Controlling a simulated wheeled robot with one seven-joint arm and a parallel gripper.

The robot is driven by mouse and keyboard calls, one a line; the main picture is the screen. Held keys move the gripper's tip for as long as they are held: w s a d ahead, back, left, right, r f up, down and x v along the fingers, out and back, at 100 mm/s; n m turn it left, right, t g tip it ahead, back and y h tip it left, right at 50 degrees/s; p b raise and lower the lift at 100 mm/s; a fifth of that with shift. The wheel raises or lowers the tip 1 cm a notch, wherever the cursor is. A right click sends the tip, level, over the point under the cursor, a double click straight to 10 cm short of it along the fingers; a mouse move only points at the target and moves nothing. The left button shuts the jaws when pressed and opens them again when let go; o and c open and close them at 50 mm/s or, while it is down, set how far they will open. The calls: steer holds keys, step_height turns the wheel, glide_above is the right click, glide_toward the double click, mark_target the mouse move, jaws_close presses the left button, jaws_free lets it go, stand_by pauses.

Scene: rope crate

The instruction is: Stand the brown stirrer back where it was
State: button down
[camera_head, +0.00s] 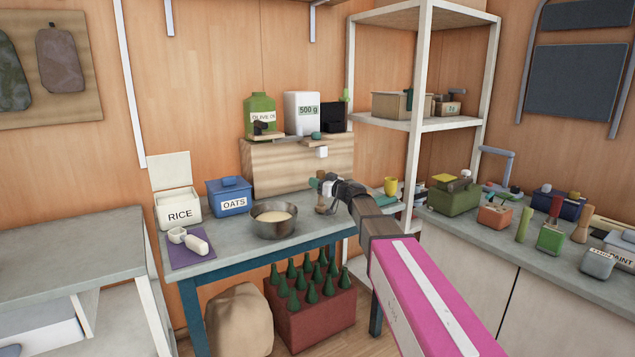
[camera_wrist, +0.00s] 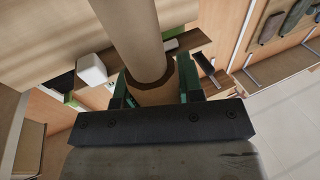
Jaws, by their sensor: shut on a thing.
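My gripper (camera_head: 326,188) is raised above the right end of the blue-legged table, to the right of the metal bowl (camera_head: 256,230). Its green fingers (camera_wrist: 156,90) are shut on a thick tan-brown rod, which I take to be the brown stirrer (camera_wrist: 138,35). In the wrist view the rod runs up out of the picture, with a darker brown band between the fingers. In the head view the fingers and wrist largely hide the held thing. The bowl holds a pale cream content.
On the table are an open RICE bin (camera_head: 178,213), a blue OATS bin (camera_head: 229,198) and a purple mat (camera_head: 187,252). A wooden stand (camera_head: 285,168) is behind. A bottle crate (camera_head: 318,325) stands below. The right counter (camera_head: 470,237) is crowded with blocks and tools.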

steer(key=shift+f, duration=0.25)
steer(key=c, duration=0.7)
jaws_free()
